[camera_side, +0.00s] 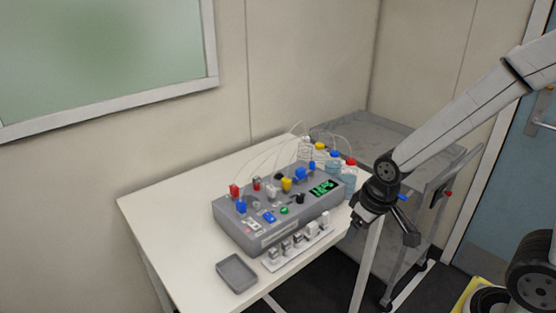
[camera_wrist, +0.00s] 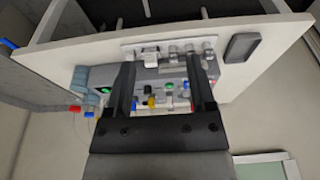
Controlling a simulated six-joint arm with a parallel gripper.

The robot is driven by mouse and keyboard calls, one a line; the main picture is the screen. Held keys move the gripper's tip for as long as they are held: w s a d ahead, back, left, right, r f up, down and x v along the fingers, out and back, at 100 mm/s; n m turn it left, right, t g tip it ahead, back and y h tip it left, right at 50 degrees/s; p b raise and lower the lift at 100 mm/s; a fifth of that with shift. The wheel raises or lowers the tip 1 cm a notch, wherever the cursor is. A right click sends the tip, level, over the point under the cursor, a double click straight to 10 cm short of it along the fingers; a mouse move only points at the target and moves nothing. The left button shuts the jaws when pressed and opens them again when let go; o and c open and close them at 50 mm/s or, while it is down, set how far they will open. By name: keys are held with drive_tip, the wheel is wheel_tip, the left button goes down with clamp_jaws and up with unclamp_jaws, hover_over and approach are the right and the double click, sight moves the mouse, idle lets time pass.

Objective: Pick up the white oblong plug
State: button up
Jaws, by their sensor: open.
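A pale rack strip (camera_side: 268,265) lies on the table in front of the grey device and holds a row of several grey and white plugs. A white blocky plug (camera_side: 312,229) stands near its right end in the side view, and a white plug also shows in the wrist view (camera_wrist: 151,55). I cannot tell for sure which plug is the oblong one. My gripper (camera_side: 385,224) is open and empty, in the air by the table's right edge in the side view. In the wrist view my gripper (camera_wrist: 160,72) has its fingers spread, apart from the rack and plugs.
The grey device (camera_side: 240,232) bears coloured plugs and a green display. Bottles with coloured caps (camera_side: 347,175) and thin tubes stand behind it. A shallow grey tray (camera_side: 237,274) lies at the front left. A grey cart (camera_side: 375,135) stands beyond the table. The table's left part is bare.

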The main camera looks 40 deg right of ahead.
drive_tip(key=t, duration=0.2)
hover_over(271, 187)
drive_tip(key=s, duration=0.2)
drive_tip(key=shift+s+a+r, duration=0.1)
drive_tip(key=shift+s+r, duration=0.05)
drive_tip(key=shift+r, duration=0.05)
drive_tip(key=shift+f, duration=0.1)
drive_tip(key=shift+x, duration=1.2)
drive_tip(key=shift+x, duration=2.6)
drive_tip(key=shift+s+f, duration=0.1)
drive_tip(key=shift+s, duration=0.1)
clamp_jaws()
